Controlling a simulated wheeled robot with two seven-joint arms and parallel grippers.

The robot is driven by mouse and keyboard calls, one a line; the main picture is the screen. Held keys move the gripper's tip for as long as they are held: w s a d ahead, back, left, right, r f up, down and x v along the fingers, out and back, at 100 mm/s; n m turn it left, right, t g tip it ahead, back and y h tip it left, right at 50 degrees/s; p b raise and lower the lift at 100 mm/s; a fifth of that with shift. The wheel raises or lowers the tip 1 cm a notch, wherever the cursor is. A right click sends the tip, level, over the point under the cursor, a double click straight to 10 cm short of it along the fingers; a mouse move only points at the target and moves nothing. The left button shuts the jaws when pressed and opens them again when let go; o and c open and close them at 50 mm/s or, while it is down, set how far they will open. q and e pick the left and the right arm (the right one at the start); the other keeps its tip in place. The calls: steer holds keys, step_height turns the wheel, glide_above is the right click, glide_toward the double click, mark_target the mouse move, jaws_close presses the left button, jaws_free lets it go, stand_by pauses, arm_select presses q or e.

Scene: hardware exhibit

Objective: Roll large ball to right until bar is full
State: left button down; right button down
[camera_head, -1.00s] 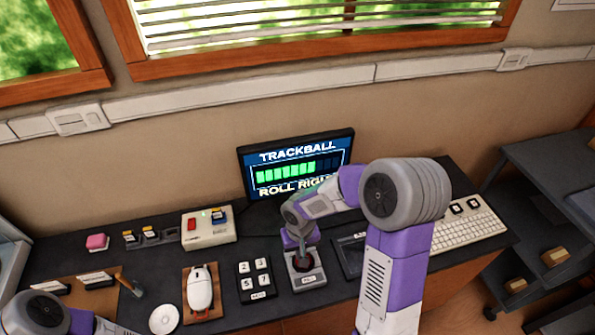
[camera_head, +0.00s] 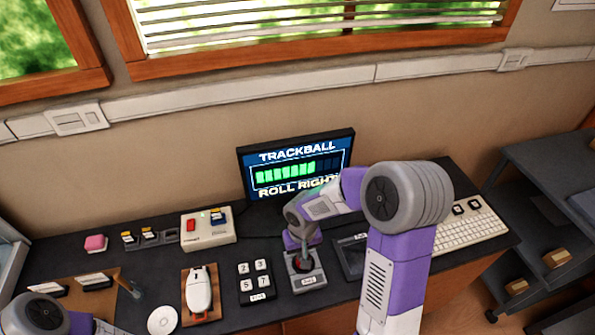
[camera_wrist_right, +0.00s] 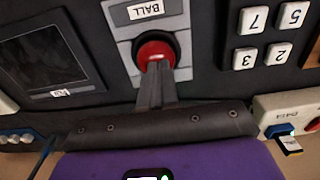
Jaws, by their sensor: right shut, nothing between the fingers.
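The large red ball sits in a grey housing labelled BALL (camera_head: 318,279). The ball (camera_wrist_right: 151,50) shows clearly in the right wrist view. The monitor (camera_head: 345,146) reads TRACKBALL and ROLL RIGHT. Its bar (camera_head: 285,172) is green from the left for more than half its length and dark at the right end.
A number keypad (camera_head: 256,281) and a mouse (camera_head: 199,289) lie left of the ball housing. A dark tablet-like pad (camera_head: 352,257) is to its right, partly behind my arm. A keyboard (camera_head: 468,229) lies further right. A box with a red switch (camera_head: 208,229) stands behind the keypad.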

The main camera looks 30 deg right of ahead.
steer(key=shift+s+d+f, duration=0.1)
steer(key=shift+s+d, duration=0.15)
steer(key=shift+d, duration=0.55)
stand_by(0.5)
steer(key=shift+r+p, duration=0.4)
steer(key=shift+r, duration=0.35)
steer(key=shift+w+a, duration=0.1)
steer(key=shift+a, duration=0.05)
steer(key=shift+w+a+b, duration=0.2)
steer(key=shift+a+b, duration=0.15)
steer(key=shift+a, duration=0.6)
steer(key=shift+f+b, duration=0.65)
steer(key=shift+f, duration=0.05)
steer(key=shift+d, duration=0.3)
steer(key=shift+r, duration=0.15)
